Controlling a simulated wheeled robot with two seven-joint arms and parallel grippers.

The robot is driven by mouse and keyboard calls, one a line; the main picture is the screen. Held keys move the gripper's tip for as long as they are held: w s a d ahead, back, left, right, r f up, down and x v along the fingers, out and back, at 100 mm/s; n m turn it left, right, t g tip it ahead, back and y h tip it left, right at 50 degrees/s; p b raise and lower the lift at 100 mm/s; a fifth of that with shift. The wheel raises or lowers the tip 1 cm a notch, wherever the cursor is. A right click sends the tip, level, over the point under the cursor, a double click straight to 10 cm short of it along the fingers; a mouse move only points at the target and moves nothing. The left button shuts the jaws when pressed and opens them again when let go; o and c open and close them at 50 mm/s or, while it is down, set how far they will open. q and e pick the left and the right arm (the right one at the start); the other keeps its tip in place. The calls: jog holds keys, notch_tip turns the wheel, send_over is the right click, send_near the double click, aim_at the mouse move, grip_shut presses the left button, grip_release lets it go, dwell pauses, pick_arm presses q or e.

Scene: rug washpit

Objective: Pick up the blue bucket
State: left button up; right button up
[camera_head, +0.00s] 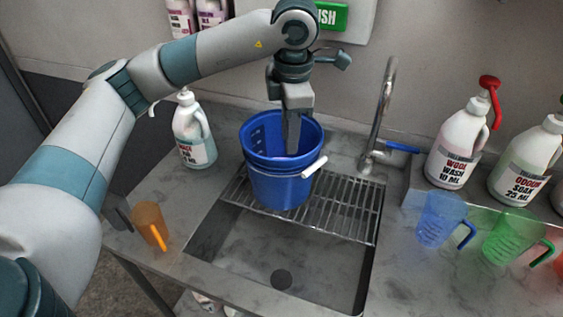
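The blue bucket (279,187) stands upright on a metal rack at the back of the sink, in the middle of the head view. A white grip (314,166) of its handle sticks out at its right side. My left gripper (291,150) comes down from above, and its fingers reach inside the bucket's mouth. The fingers overlap in this view, so I cannot tell whether they are open or closed on anything. My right gripper is not in view.
The rack (345,208) spans the sink (225,251) below the faucet (378,120). A white bottle (193,135) stands left of the bucket. An orange cup (150,226) is at the left; blue (437,219) and green (510,236) jugs and pump bottles stand right.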

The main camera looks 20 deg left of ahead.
aim_at(288, 160)
pick_arm(q)
jog(key=f+p, duration=0.1)
jog(key=f, duration=0.4)
jog(key=f+p, duration=0.1)
jog(key=f, duration=0.2)
jog(key=shift+w+a+p, duration=0.25)
jog(key=shift+w+p, duration=0.05)
jog(key=shift+f, duration=0.2)
jog(key=shift+f, duration=0.3)
notch_tip(288, 160, down, 4)
jog(key=shift+w+a+p, duration=0.15)
jog(key=shift+p, duration=1)
jog(key=shift+f, duration=0.45)
